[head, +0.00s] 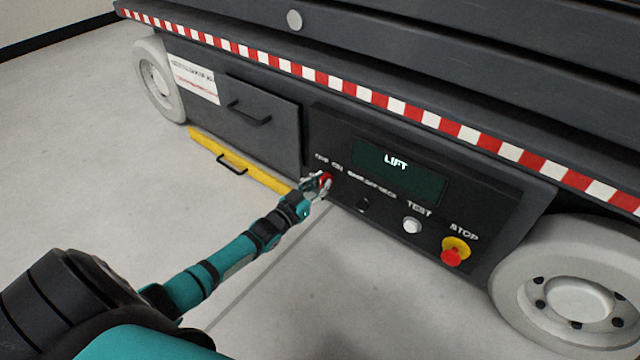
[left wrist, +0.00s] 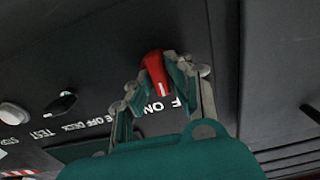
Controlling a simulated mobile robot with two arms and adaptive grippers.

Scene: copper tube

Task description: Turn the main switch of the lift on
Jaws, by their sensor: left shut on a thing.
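The main switch (head: 325,178) is a red rotary knob at the left end of the lift's dark control panel (head: 330,138), beside OFF and ON lettering. In the left wrist view the red knob (left wrist: 154,70) shows a pale line along its handle, close to the ON label. My left gripper (head: 319,185) is at the knob, shut on it, with one finger on each side. Its fingers also show in the left wrist view (left wrist: 158,84) and hide part of the knob and lettering. The panel's display (head: 400,172) reads LIFT. My right gripper is in neither view.
To the right on the panel are a black knob (head: 362,204), a white TEST button (head: 412,225) and a red STOP button (head: 451,257) on yellow. A yellow bar (head: 265,174) with a handle lies left of my gripper. The floor in front is clear.

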